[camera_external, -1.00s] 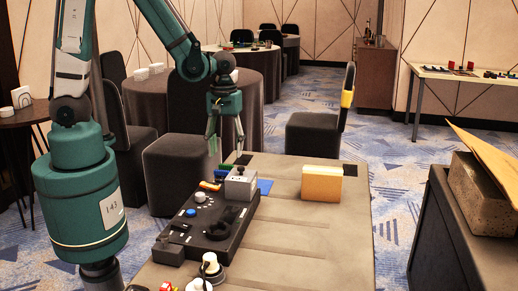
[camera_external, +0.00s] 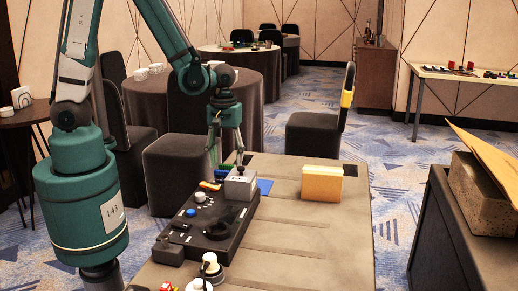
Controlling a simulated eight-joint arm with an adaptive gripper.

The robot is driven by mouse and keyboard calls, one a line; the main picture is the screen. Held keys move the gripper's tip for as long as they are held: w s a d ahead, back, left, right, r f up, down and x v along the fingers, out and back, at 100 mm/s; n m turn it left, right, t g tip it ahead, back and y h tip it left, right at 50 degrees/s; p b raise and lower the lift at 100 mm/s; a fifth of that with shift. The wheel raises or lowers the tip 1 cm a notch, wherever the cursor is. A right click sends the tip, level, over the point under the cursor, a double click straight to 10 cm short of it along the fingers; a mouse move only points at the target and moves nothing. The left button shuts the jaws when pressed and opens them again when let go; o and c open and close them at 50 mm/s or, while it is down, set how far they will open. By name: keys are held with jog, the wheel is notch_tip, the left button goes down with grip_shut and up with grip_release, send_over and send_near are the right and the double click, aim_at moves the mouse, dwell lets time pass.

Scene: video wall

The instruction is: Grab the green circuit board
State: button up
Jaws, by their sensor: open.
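My gripper (camera_external: 227,168) points down over the far left part of the table, with its fingers apart and nothing seen between them. It is just above and behind a grey box (camera_external: 240,187) at the far end of a black control panel. A small green thing (camera_external: 226,167) shows partly behind the grey box, close to the fingertips; it may be the green circuit board, but it is too small and covered to tell. I cannot tell whether the fingers touch anything.
The black panel (camera_external: 209,226) with knobs lies along the table's left side. A yellow-orange block (camera_external: 322,184) stands to the right.

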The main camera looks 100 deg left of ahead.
jog(key=shift+f+b, duration=0.3)
jog(key=shift+f, duration=1.1)
jog(key=c, duration=0.9)
